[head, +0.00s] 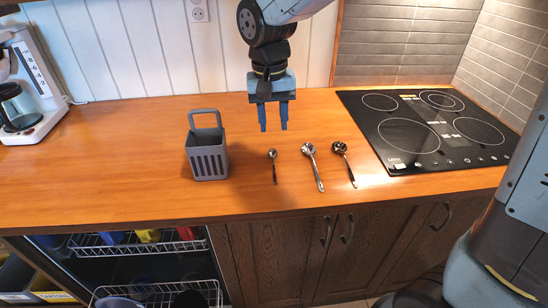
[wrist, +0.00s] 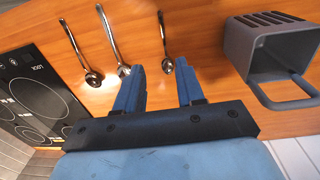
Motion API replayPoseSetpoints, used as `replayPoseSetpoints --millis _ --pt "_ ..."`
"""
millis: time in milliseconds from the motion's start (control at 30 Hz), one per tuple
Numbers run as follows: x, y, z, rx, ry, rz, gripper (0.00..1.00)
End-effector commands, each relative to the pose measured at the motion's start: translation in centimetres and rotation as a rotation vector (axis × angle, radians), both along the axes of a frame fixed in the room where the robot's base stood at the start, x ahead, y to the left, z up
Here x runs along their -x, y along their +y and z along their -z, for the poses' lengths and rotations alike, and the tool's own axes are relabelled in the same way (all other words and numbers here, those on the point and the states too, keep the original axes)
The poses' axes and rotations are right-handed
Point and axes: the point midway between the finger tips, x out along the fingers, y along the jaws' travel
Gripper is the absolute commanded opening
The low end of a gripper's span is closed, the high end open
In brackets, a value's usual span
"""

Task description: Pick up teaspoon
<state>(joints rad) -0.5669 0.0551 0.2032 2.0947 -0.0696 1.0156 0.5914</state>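The teaspoon (head: 273,168) is the smallest of three metal utensils on the wooden counter. It lies with its bowl toward the back and its handle toward the front edge. In the wrist view the teaspoon (wrist: 164,36) shows beyond my fingers, with its bowl near the gap between the fingertips. My gripper (head: 273,127) points down above the counter, behind the teaspoon's bowl. The wrist view shows my gripper (wrist: 160,64) open, with nothing between its two blue fingers. The teaspoon lies apart from its neighbours.
A larger spoon (head: 314,168) and a dark-bowled ladle-like utensil (head: 345,164) lie to its right. A grey utensil basket (head: 208,164) stands at left. The black cooktop (head: 420,130) is at right, a coffee maker (head: 28,105) at far left. An open dishwasher (head: 130,262) is below.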

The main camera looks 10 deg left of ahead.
Motion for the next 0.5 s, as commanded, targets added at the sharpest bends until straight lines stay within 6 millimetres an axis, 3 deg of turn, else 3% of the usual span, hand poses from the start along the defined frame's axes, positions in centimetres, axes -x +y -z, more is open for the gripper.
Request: replayPoseSetpoints --millis 167,500 --pt "0.1 0.7 1.4 0.005 0.008 -0.004 0.38" --pt "0.1 0.3 7.0 0.006 0.008 -0.004 0.38"
